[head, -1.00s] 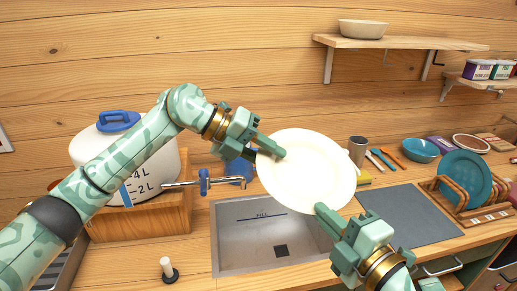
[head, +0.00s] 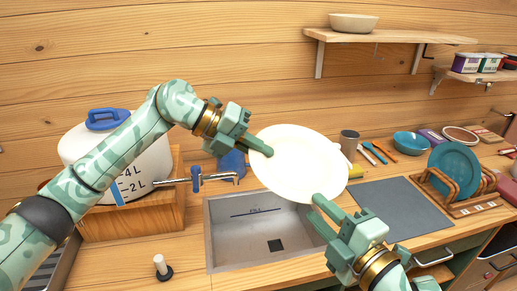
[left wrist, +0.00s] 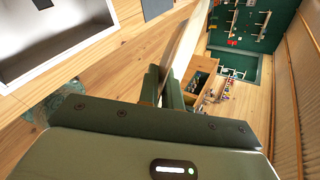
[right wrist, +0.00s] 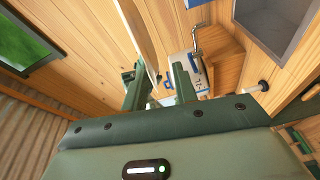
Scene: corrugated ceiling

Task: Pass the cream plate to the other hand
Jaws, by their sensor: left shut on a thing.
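The cream plate (head: 298,163) is held up in the air, tilted, above the sink in the head view. My left gripper (head: 264,148) is shut on its upper left rim. In the left wrist view the plate (left wrist: 184,45) shows nearly edge-on between the fingers. My right gripper (head: 316,208) is at the plate's lower right rim with its fingers apart. In the right wrist view the plate (right wrist: 143,35) shows edge-on, its near end close to the left finger of the open jaws. Whether that finger touches it is unclear.
A metal sink (head: 262,240) lies below the plate, with a tap (head: 197,179) and a white water container (head: 75,150) to its left. A grey mat (head: 400,208), a dish rack (head: 462,200) with a teal plate and a blue bowl (head: 411,145) stand to the right.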

